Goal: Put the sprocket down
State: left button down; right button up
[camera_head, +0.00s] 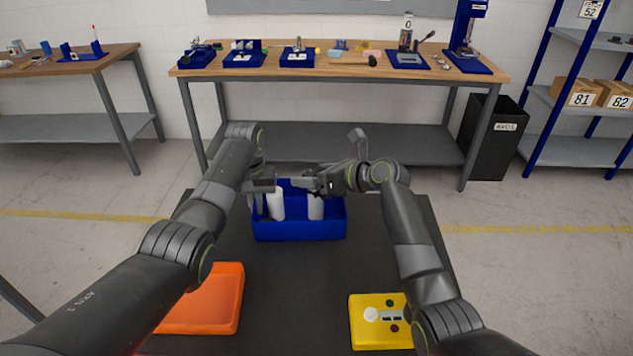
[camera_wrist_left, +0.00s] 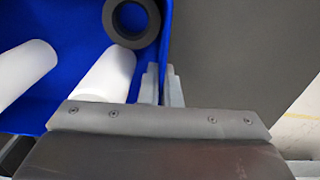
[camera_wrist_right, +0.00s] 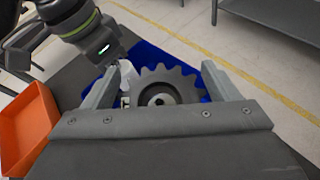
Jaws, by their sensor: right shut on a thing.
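The grey toothed sprocket (camera_wrist_right: 160,88) is between the fingers of my right gripper (camera_wrist_right: 158,85), which is shut on it. In the head view my right gripper (camera_head: 308,184) is above the right part of the blue bin (camera_head: 298,230). The sprocket is hard to make out there. My left gripper (camera_head: 262,186) is at the bin's left side.
The bin holds white cylinders (camera_wrist_left: 105,72) and a dark ring (camera_wrist_left: 132,18). It stands on a dark table (camera_head: 275,290) with an orange tray (camera_head: 215,300) at front left and a yellow box (camera_head: 375,335) at front right. The table's middle is clear.

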notch_tip(320, 180, up, 7)
jog(key=shift+r, duration=0.1)
jog(key=s+r, duration=0.2)
jog(key=r, duration=0.1)
jog(key=shift+a, duration=0.35)
jog(key=f, duration=0.9)
jog(key=shift+s+a+f, duration=0.1)
jog(key=shift+s+f, duration=0.2)
jog(key=shift+f, duration=0.6)
jog(key=o, duration=1.2)
jog(key=shift+o, duration=0.2)
jog(key=shift+r, duration=0.45)
jog(key=v, duration=1.2)
jog(key=shift+r, duration=0.2)
